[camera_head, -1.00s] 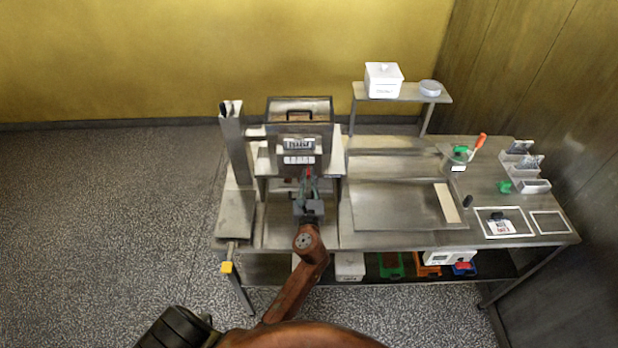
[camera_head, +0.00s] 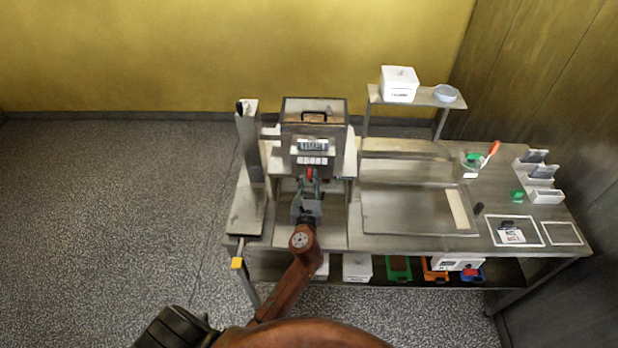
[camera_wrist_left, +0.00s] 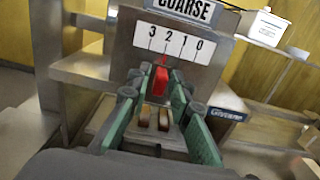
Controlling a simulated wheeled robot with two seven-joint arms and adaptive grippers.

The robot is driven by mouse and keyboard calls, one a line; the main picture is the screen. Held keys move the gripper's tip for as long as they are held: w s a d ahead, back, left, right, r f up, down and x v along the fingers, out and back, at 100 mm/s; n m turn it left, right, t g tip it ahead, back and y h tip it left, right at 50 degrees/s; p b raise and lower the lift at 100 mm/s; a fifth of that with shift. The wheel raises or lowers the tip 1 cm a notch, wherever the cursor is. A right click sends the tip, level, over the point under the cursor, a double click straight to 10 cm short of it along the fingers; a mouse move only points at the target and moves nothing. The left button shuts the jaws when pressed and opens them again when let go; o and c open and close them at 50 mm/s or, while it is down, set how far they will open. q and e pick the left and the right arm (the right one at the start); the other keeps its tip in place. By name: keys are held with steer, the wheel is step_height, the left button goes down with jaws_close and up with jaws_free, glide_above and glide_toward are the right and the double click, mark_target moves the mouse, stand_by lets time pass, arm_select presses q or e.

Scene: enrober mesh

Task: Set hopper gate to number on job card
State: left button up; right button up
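The hopper gate's number plate (camera_wrist_left: 175,40) reads 3, 2, 1, 0 from left to right, under a COARSE sign (camera_wrist_left: 190,10). A thin red pointer stands below the plate near the 2. The red gate handle (camera_wrist_left: 160,80) is between the fingertips of my left gripper (camera_wrist_left: 157,86), which appears shut on it. In the head view my left gripper (camera_head: 310,186) is at the front of the hopper (camera_head: 313,118), just below the plate. The job card (camera_head: 512,237) lies in a white frame on the right of the table; its print is too small to read. My right gripper is out of view.
A flat metal tray (camera_head: 410,212) lies right of the machine. A slanted metal chute (camera_head: 249,150) stands left.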

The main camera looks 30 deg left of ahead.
arm_select(q)
steer(key=shift+o, duration=0.9)
steer(key=shift+s, duration=0.2)
steer(key=v, duration=1.1)
steer(key=shift+s+d, duration=0.25)
steer(key=shift+s, duration=0.05)
steer(key=shift+a, duration=0.1)
